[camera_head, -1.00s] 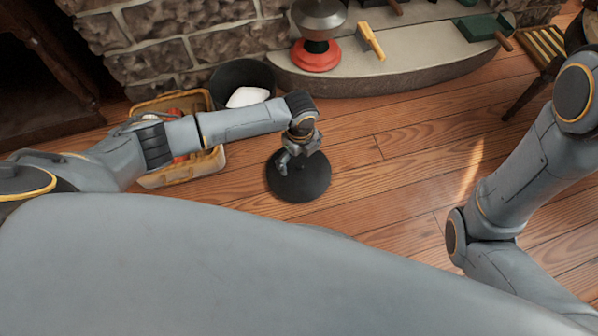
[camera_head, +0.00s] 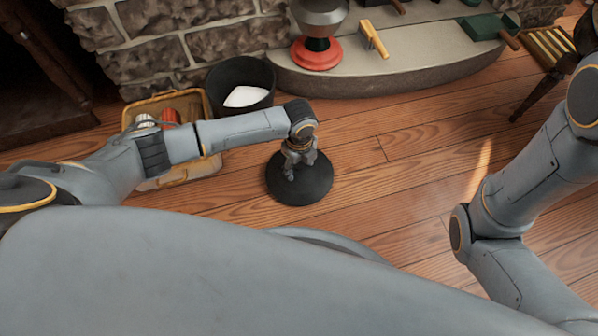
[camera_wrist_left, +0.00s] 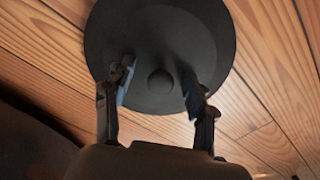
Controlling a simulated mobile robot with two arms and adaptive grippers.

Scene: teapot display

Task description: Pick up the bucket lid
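The bucket lid (camera_head: 300,187) is a round, dark grey disc lying on the wooden floor in the head view. In the left wrist view the lid (camera_wrist_left: 158,30) fills the upper middle, and its small round knob (camera_wrist_left: 160,82) shows at its centre. My left gripper (camera_head: 301,172) is over the lid in the head view. In the left wrist view the left gripper (camera_wrist_left: 158,88) is open, with one finger on each side of the knob and a gap on both sides. My right gripper is outside these views; only my right arm shows.
A black bucket (camera_head: 213,82) with something white inside stands by the stone wall. A yellow crate (camera_head: 209,170) with red and white items sits beside it, partly behind my left arm. A raised stone hearth (camera_head: 420,72) holds tools and a red-based object (camera_head: 316,54). Floor right of the lid is clear.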

